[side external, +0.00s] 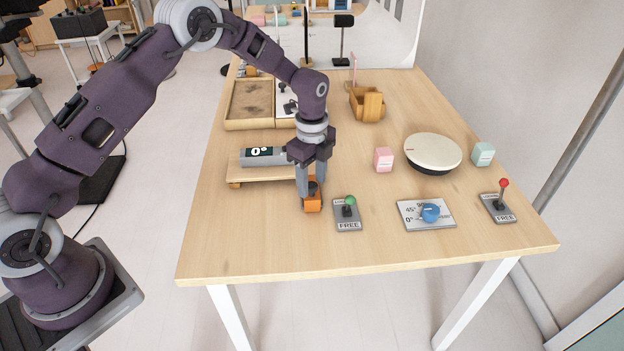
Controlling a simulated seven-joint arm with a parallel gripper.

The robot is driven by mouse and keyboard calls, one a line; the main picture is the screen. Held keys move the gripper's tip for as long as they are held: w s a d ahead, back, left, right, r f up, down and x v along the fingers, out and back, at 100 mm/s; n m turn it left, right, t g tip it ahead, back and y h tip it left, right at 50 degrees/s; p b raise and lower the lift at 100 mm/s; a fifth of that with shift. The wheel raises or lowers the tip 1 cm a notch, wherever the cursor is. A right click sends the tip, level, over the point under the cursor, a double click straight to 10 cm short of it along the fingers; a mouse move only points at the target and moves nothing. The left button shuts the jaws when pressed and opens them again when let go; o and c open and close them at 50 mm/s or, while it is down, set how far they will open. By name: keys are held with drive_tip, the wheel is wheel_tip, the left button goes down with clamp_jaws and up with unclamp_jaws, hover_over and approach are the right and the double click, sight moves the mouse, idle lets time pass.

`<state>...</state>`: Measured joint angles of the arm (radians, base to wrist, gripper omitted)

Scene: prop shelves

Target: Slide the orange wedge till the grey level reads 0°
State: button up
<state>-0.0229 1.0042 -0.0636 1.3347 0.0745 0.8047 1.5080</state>
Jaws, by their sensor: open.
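The grey level (280,157) lies on a small wooden plank (265,174) left of centre on the table. Its dark display (259,152) reads 0°. The orange wedge (312,203) is at the plank's right end, directly below my gripper. My gripper (310,196) points down with its fingers at the wedge's upper part. The fingers are open; I cannot tell whether they touch the wedge. My gripper hides the right end of the level and of the plank.
A lever plate with a green knob (349,201) stands just right of the wedge. Further right are a blue dial plate (428,213), a red-knobbed lever (502,186), a pink block (383,159), a round cream disc (433,152) and a mint block (483,154). A sand tray (249,124) lies behind. The front table edge is clear.

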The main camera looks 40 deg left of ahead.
wheel_tip(320, 180, up, 8)
drive_tip(key=shift+f, duration=0.15)
drive_tip(key=s+r+n+t, duration=0.1)
drive_tip(key=s+r+n, duration=0.3)
drive_tip(key=s+r, duration=0.4)
drive_tip(key=s+r+n+t, duration=0.2)
drive_tip(key=s+r+n, duration=0.3)
drive_tip(key=r, duration=0.5)
drive_tip(key=s+r+n+t, duration=0.1)
drive_tip(key=s+n, duration=0.8)
drive_tip(key=s, duration=1.2)
drive_tip(key=shift+s+a+t, duration=0.15)
drive_tip(key=shift+a+t, duration=0.1)
drive_tip(key=shift+t, duration=0.55)
drive_tip(key=shift+c, duration=0.2)
